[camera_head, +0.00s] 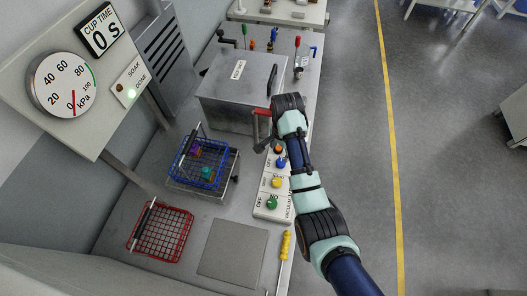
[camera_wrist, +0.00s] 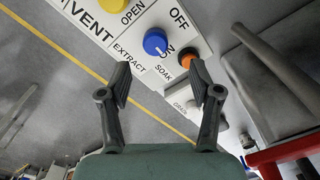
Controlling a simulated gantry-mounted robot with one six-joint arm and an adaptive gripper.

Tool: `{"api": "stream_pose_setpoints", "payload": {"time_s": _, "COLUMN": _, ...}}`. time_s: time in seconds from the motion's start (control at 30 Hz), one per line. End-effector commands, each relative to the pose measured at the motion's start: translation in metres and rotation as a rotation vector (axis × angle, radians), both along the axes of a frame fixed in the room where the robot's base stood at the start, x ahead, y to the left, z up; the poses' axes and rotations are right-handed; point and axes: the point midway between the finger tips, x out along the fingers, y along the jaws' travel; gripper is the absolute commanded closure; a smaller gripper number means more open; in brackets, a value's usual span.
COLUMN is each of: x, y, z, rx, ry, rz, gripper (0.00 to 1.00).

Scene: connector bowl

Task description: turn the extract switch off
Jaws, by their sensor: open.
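The extract switch is a blue round knob (camera_wrist: 155,42) on a white labelled panel, with EXTRACT printed beside it and OFF and ON marks around it. Its small white pointer mark seems to face the ON side. The same blue knob (camera_head: 281,163) shows in the head view, just below the end of my arm. My gripper (camera_wrist: 161,80) is open and empty. Its two fingers are spread apart, with the knob beyond the gap between them and no contact visible. In the head view the fingers are mostly hidden by my wrist.
An orange soak button (camera_wrist: 190,62) sits close beside the blue knob. A yellow knob (camera_head: 277,182) and a green knob (camera_head: 272,202) are on the same panel. A red-handled lever (camera_head: 262,112) stands close to my wrist. A metal chamber (camera_head: 240,85) is behind it.

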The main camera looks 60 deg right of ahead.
Motion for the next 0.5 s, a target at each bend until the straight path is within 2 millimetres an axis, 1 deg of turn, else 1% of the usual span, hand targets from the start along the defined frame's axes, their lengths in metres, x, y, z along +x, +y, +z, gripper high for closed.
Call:
{"api": "stream_pose_setpoints", "payload": {"time_s": 0.07, "x": -0.006, "y": -0.004, "z": 0.001, "rx": 0.015, "ry": 0.013, "rz": -0.031, "gripper": 0.36}}
{"api": "stream_pose_setpoints", "payload": {"time_s": 0.17, "x": -0.006, "y": -0.004, "z": -0.004, "rx": 0.015, "ry": 0.013, "rz": -0.033, "gripper": 0.36}}
{"api": "stream_pose_setpoints", "payload": {"time_s": 0.23, "x": -0.006, "y": -0.003, "z": -0.011, "rx": 0.016, "ry": 0.014, "rz": -0.031, "gripper": 0.36}}
{"api": "stream_pose_setpoints", "payload": {"time_s": 0.5, "x": -0.006, "y": -0.002, "z": -0.061, "rx": 0.015, "ry": 0.013, "rz": -0.028, "gripper": 0.36}}
